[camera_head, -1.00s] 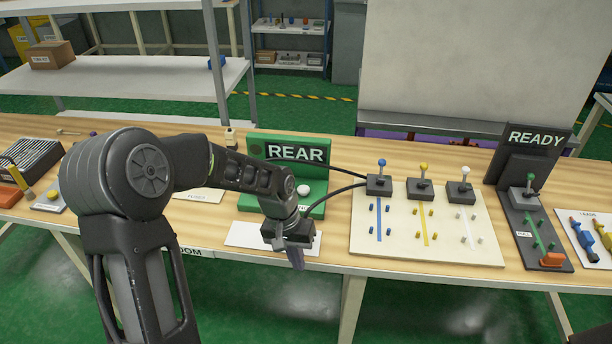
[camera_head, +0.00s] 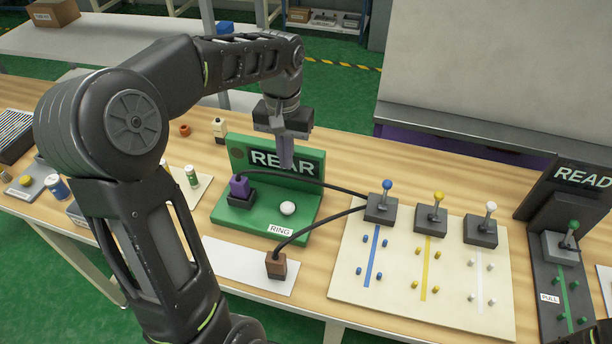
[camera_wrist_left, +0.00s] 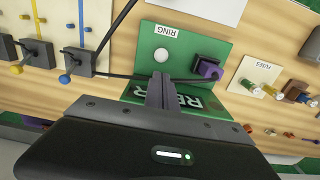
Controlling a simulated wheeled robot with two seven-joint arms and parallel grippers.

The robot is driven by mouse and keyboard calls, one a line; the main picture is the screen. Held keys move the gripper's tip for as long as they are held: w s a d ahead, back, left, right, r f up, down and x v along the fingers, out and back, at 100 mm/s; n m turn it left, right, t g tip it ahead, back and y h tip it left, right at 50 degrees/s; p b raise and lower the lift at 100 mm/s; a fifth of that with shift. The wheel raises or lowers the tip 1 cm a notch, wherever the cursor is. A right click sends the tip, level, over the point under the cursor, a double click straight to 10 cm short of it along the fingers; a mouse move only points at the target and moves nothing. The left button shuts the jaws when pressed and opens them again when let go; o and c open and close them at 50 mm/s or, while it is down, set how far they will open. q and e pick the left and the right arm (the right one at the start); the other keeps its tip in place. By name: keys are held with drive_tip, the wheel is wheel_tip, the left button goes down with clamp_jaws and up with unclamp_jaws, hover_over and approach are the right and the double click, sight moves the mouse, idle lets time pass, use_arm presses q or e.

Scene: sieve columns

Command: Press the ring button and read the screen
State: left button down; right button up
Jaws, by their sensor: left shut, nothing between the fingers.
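The white round ring button (camera_head: 287,208) sits on the green base (camera_head: 255,222), behind a label reading RING (camera_head: 281,231). The upright green screen (camera_head: 314,165) behind it shows REAR, partly covered by my fingers in the head view. My left gripper (camera_head: 286,163) is shut and empty, pointing down in front of the screen, above and behind the button. In the left wrist view, the shut fingers (camera_wrist_left: 161,80) show near the button (camera_wrist_left: 160,55), apart from it in the picture.
A purple plug (camera_head: 239,187) stands in a dark socket left of the button. A brown plug (camera_head: 276,266) stands over a white sheet in front. Black cables run to a cream board (camera_head: 345,285) with several levers at the right. A dark screen (camera_head: 577,180) reads READ, cut off.

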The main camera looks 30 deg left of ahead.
sight(289, 204)
use_arm(q)
drive_tip(key=shift+r, duration=0.2)
wheel_tip(289, 204, down, 14)
drive_tip(key=shift+p, duration=1.15)
drive_tip(key=shift+f, duration=0.15)
